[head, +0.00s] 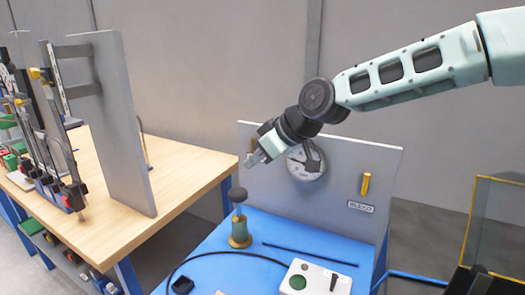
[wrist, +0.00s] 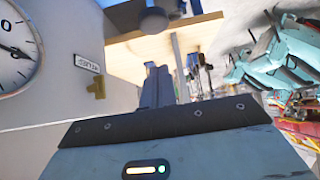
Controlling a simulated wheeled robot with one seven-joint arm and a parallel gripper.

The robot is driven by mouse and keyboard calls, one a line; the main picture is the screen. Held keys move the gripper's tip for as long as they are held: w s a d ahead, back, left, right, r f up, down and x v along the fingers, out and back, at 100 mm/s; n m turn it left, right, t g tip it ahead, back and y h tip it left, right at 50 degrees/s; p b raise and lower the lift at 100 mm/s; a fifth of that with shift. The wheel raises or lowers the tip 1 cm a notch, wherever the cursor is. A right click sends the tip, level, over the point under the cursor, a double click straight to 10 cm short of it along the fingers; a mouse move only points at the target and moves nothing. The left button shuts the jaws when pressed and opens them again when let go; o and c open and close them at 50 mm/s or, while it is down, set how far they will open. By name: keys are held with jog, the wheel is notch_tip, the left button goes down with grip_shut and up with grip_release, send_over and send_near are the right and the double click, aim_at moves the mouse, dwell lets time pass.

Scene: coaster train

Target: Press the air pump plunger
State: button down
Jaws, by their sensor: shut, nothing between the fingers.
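The air pump (head: 240,234) stands upright on the blue bench, with a brass-green body and a thin rod. Its dark round plunger knob (head: 238,194) sits on top of the rod, raised well above the body. My gripper (head: 252,160) is shut and empty. In the head view it appears above and slightly right of the knob, with a visible gap between them. The closed fingers also show in the wrist view (wrist: 158,84), pointing away from the camera.
A grey panel (head: 350,165) behind the bench carries a round gauge, partly hidden by my wrist, and a yellow lever (head: 365,184). A white control box (head: 318,279) with a green button stands front right. A wooden table (head: 190,175) with an upright grey board stands left.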

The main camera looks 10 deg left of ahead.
aim_at(235, 190)
jog(key=p+x, duration=0.1)
jog(key=x, duration=0.4)
jog(key=shift+f, duration=0.15)
notch_tip(235, 190, down, 3)
jog(key=shift+d+p, duration=0.15)
jog(key=shift+p, duration=0.35)
jog(key=shift+f, duration=0.3)
jog(key=shift+f, duration=0.1)
